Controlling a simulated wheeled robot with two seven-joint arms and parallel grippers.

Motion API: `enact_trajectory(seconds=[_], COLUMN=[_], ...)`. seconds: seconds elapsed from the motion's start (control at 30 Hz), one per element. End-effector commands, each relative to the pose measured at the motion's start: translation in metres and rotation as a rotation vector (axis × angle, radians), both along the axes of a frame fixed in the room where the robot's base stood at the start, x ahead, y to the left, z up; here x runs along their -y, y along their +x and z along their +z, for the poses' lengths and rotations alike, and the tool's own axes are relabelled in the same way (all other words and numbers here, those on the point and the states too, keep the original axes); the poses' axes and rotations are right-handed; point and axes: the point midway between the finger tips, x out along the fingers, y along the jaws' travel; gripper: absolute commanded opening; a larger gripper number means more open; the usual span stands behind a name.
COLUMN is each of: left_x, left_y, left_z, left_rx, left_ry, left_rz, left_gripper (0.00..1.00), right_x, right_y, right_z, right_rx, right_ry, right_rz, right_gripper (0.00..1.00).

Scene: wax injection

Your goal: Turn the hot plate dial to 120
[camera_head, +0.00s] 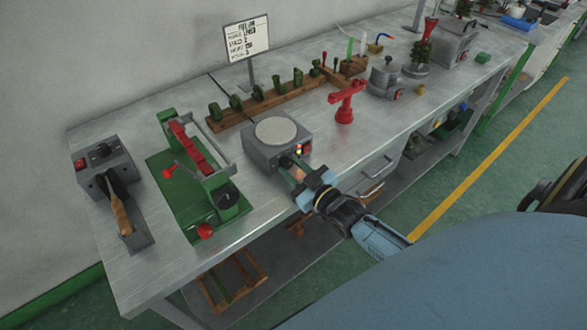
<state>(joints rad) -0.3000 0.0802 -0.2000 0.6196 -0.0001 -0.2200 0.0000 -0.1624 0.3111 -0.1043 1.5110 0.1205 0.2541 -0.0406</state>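The hot plate (258,149) is a grey box with a round pale top, standing near the front edge of the metal bench. Its dial (285,161) is a small dark knob on the front face, left of a lit red and yellow switch or display (301,149). My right gripper (294,168) reaches in from the lower right, with its fingertips at the dial. The fingers partly cover the dial, and its marks cannot be read. I cannot tell whether the fingers are closed on it. My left gripper is not in view.
A green clamp-like fixture (197,182) and a grey box with a wooden-handled tool (120,215) stand to the left. A red stand (346,101) is close on the right. A wooden rack (240,117) of green pieces and a sign (246,38) are behind.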

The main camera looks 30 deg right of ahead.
Motion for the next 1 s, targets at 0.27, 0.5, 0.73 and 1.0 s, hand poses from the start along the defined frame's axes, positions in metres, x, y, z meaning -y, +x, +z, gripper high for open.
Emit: enact_trajectory(seconds=[0.27, 0.5, 0.73, 1.0], left_x=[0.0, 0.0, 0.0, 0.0], left_y=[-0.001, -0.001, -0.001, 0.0], left_z=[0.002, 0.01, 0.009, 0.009], left_rx=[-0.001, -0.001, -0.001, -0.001], left_ry=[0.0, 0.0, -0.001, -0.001], left_rz=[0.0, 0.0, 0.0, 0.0], left_gripper=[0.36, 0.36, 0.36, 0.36], right_x=[0.0, 0.0, 0.0, 0.0], right_y=[0.0, 0.0, 0.0, 0.0], right_z=[0.001, 0.001, 0.0, 0.0], right_rx=[-0.001, -0.011, -0.01, -0.011], right_ry=[0.015, 0.148, 0.147, 0.146], right_rz=[0.0, 0.001, 0.001, 0.001], right_gripper=[0.05, 0.05, 0.29, 0.49])
